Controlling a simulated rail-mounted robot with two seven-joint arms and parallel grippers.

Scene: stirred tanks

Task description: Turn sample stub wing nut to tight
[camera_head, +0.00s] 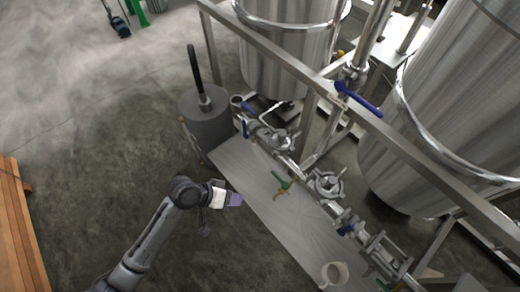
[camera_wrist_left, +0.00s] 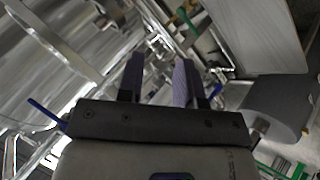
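The sample stub's wing nut is too small to single out among these fittings. My left gripper (camera_head: 235,200) is left of the pipe line, near the left edge of the steel bench, apart from the fittings. In the left wrist view its two purple-grey fingers (camera_wrist_left: 158,78) stand apart with nothing seen between them. My right gripper is not in view.
Large steel tanks (camera_head: 285,50) stand behind a metal frame rail (camera_head: 385,130). Blue valve handles (camera_head: 357,99) stick out there. A grey cylinder (camera_head: 207,115) stands at the bench's far end. A pale mug (camera_head: 334,273) sits on the bench (camera_head: 262,180).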

